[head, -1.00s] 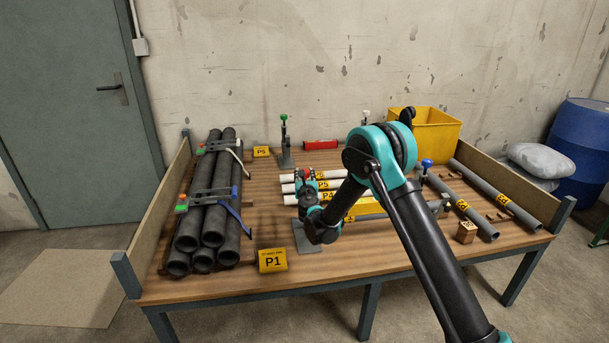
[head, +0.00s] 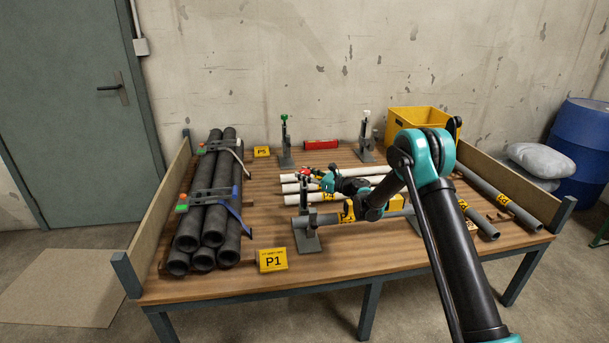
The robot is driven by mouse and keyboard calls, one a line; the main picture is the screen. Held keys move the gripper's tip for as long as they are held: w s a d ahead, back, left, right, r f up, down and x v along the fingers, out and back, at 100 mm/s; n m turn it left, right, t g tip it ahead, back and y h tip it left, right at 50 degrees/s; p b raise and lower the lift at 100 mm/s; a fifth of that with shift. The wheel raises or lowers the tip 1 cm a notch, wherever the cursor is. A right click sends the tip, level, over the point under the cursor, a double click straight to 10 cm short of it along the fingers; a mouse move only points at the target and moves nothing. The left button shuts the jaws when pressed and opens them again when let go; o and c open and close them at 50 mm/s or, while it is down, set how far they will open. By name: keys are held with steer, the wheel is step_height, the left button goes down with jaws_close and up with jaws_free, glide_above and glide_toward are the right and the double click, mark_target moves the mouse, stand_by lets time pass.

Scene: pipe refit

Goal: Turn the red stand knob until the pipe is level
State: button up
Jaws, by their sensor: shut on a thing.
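The grey pipe (head: 325,219) with yellow labels lies across the front stands, with its left end on the near left stand (head: 307,240). Its right part is hidden behind my arm, so I cannot tell whether it is level. The red stand knob (head: 303,173) is on top of the near left stand. My gripper (head: 312,175) is at the red knob, reaching in from the right, and appears shut on it. The fingers are small and partly hidden at this distance.
White pipes (head: 291,188) lie just behind the grey pipe. Stands with a green knob (head: 284,117) and a white knob (head: 366,113) are at the back. Strapped black pipes (head: 205,215) fill the left. A yellow crate (head: 400,118) stands back right. The front edge holds a P1 sign (head: 272,260).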

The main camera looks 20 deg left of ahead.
steer(key=n+g, duration=0.2)
steer(key=g, duration=0.1)
steer(key=n+g, duration=0.2)
steer(key=g, duration=0.2)
steer(key=shift+n, duration=0.3)
steer(key=shift+n+g+h, duration=0.9)
steer(key=shift+n+g, duration=0.7)
steer(key=shift+g, duration=0.8)
steer(key=shift+n+g, duration=0.3)
steer(key=shift+g, duration=0.1)
steer(key=o, duration=1.2)
steer(key=v, duration=1.2)
steer(key=shift+r, duration=0.2)
